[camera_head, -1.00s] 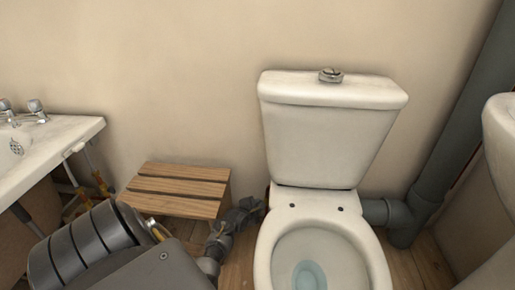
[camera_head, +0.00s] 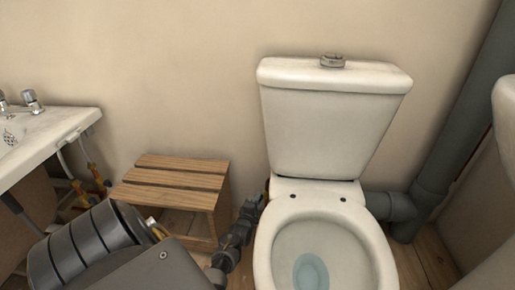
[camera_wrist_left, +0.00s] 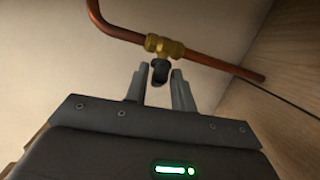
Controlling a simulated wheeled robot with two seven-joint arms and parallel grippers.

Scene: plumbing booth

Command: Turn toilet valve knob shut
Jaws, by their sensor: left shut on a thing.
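The toilet valve (camera_wrist_left: 165,46) is a brass fitting on a copper pipe in the left wrist view. Its small dark knob (camera_wrist_left: 160,72) points toward my left gripper (camera_wrist_left: 160,80). The two grey fingers stand on either side of the knob, closed on it at their tips. In the head view my left gripper (camera_head: 252,207) reaches down beside the left of the white toilet (camera_head: 335,125), close to the wall. The valve and knob are hidden there. My right gripper is out of view.
A slatted wooden stool (camera_head: 175,180) stands just left of my left gripper, against the wall. A white sink (camera_head: 50,135) is at the far left. A thick grey waste pipe (camera_head: 455,135) runs up right of the toilet.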

